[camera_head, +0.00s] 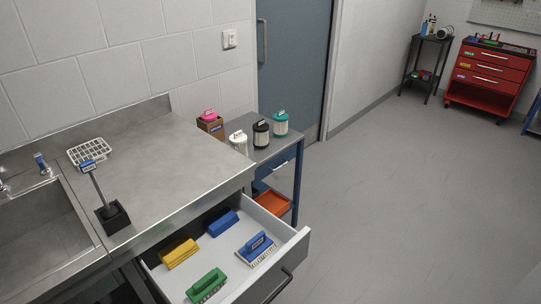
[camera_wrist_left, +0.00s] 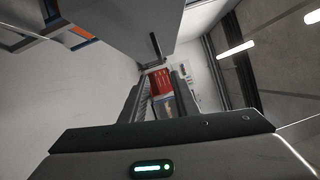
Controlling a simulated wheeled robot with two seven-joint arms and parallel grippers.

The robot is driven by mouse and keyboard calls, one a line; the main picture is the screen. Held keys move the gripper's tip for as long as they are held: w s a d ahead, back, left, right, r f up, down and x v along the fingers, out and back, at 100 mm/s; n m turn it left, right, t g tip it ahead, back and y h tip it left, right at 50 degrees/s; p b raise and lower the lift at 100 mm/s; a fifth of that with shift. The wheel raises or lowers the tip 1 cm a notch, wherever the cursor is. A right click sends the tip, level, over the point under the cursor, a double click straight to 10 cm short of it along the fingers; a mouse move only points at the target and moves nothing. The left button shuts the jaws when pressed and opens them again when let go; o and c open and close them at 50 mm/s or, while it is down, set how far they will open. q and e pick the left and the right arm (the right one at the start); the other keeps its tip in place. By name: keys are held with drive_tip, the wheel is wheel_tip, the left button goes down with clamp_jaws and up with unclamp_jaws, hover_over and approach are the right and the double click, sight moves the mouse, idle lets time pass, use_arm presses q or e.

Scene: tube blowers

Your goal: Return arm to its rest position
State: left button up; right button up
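My left gripper (camera_wrist_left: 162,95) shows only in the left wrist view. Its two dark fingers stand apart with nothing between them. The red tool cabinet shows far off through the gap. Neither of my arms shows in the head view, and my right gripper is in neither view.
An open drawer (camera_head: 290,245) with several coloured brushes juts out below the steel counter (camera_head: 165,165). A small side table (camera_head: 278,148) with several containers stands beside the counter. The red tool cabinet (camera_head: 490,75) is at the far wall. The floor (camera_head: 410,190) on the right is clear.

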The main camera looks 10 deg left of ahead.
use_arm(q)
drive_tip(key=s+a+f+n+g+y, duration=0.1)
drive_tip(key=a+f+n+g, duration=0.3)
drive_tip(key=f, duration=0.8)
drive_tip(key=s+d+f+n+g+y, duration=0.1)
drive_tip(key=f+n+g, duration=0.2)
drive_tip(key=f+n, duration=0.7)
drive_tip(key=s+a+f+n+g+y, duration=0.1)
drive_tip(key=s+a+f+n+g, duration=0.2)
drive_tip(key=f, duration=0.6)
drive_tip(key=s+a+f+n+g+y, duration=0.1)
drive_tip(key=s+a+f+n+g, duration=0.2)
drive_tip(key=s+f, duration=0.4)
wheel_tip(320, 180, down, 4)
drive_tip(key=shift+a+r+n, duration=0.25)
drive_tip(key=shift+a+n, duration=0.05)
drive_tip(key=shift+a, duration=0.6)
